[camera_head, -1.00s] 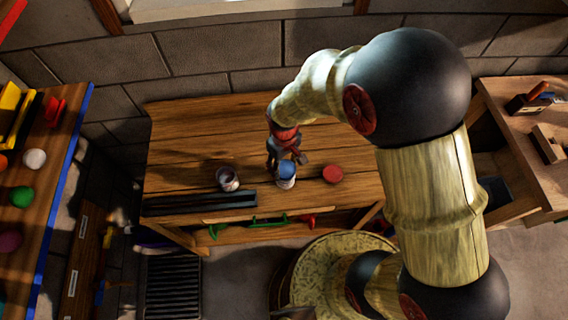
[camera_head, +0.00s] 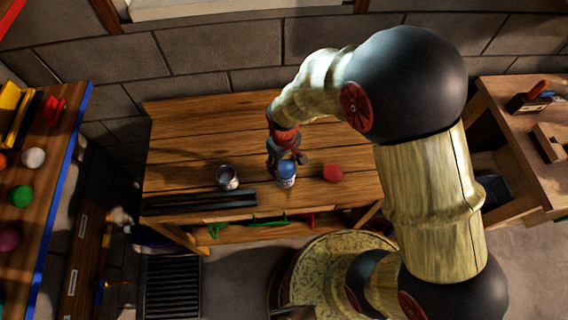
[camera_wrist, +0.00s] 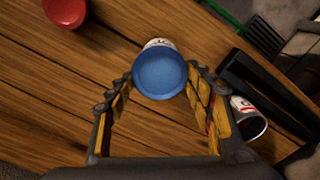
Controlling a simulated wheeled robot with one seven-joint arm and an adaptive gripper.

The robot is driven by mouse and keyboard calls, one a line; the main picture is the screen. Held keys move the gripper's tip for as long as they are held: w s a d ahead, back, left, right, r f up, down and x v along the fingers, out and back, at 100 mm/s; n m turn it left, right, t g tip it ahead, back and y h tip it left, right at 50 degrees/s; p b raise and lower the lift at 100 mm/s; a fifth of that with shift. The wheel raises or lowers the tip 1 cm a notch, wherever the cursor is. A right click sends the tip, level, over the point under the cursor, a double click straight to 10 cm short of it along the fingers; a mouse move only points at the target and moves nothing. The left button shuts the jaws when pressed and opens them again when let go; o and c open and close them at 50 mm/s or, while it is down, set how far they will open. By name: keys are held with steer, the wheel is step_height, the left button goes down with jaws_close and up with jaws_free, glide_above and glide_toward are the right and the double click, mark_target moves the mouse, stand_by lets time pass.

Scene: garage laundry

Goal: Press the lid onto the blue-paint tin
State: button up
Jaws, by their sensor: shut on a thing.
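The blue lid (camera_head: 287,167) is a round disc over a tin with a white label (camera_head: 286,182) on the wooden workbench. In the wrist view the blue lid (camera_wrist: 160,75) sits between my fingertips, with a strip of the tin's white wall (camera_wrist: 158,43) showing behind its far edge. My gripper (camera_head: 286,160) points down from above and is shut on the blue lid at its sides. The lid covers the tin's top from both views. I cannot tell whether it is fully seated.
A second tin (camera_head: 228,178) with a dark top stands left of the lidded one. A round red object (camera_head: 333,173) lies to the right. A long black bar (camera_head: 199,202) lies along the bench's front edge. The bench (camera_head: 190,130) is clear toward the back.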

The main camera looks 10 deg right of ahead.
steer(key=shift+f, duration=0.25)
stand_by(0.3)
steer(key=o, duration=0.8)
steer(key=shift+c, duration=0.2)
steer(key=o, duration=0.4)
steer(key=shift+o, duration=1)
steer(key=shift+r, duration=0.1)
steer(key=shift+r+p, duration=2.6)
steer(key=shift+r, duration=0.85)
